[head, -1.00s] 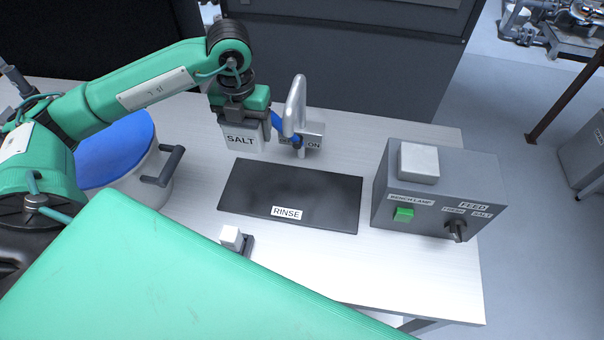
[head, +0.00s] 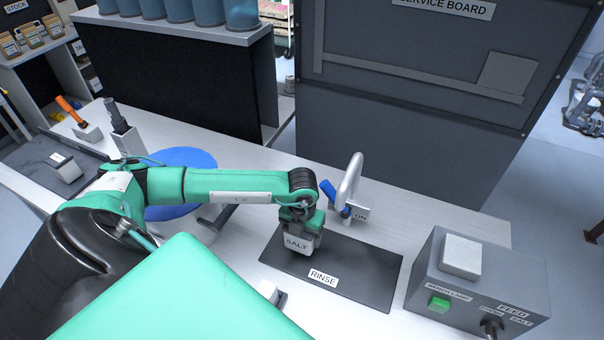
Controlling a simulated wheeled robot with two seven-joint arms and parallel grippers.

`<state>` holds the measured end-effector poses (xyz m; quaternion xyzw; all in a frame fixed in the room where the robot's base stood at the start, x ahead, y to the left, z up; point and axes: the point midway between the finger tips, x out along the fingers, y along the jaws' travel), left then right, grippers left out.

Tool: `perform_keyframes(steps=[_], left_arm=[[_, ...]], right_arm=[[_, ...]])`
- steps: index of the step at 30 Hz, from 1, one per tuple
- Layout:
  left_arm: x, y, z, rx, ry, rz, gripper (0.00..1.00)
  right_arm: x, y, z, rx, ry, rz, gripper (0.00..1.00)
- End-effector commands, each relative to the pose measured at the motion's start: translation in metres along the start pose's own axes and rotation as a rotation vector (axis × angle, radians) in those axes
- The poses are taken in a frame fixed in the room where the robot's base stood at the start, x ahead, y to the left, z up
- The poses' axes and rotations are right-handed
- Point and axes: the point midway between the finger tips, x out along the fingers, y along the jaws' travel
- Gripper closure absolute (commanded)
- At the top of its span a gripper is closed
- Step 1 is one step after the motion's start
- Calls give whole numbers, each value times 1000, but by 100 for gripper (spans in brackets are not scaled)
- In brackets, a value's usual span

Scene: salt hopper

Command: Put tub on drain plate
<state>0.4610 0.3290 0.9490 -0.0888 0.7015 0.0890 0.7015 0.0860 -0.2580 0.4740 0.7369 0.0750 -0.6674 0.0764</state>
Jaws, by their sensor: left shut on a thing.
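The grey tub labelled SALT (head: 298,244) is in my left gripper (head: 301,228), which is shut on it from above. The tub looks upright. It shows over the back left part of the dark drain plate (head: 375,262), which bears a RINSE label. I cannot tell whether the tub's base touches the plate or hangs a little above it. The gripper's fingertips are partly hidden by the wrist and the tub. My right gripper is not in view.
A grey tap (head: 350,180) with a blue lever stands behind the plate, close to the right of the gripper. A grey control box (head: 425,270) stands to the plate's right. A blue-topped pot (head: 180,158) is partly hidden behind my left arm.

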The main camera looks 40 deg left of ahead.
Motion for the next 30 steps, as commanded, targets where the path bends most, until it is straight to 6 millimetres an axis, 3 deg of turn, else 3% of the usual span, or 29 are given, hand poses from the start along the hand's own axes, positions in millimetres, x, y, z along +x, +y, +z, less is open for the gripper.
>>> perform_keyframes(steps=[6,18,19,21,30], left_arm=[[27,0,0,-2,1,1,59],[34,0,0,-1,-1,0,59],[33,0,0,-1,0,0,21],[32,0,0,-1,0,0,8],[32,0,0,-1,0,0,6]], right_arm=[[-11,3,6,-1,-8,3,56],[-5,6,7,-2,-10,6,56],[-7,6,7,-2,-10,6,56],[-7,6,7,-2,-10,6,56],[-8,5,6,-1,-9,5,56]])
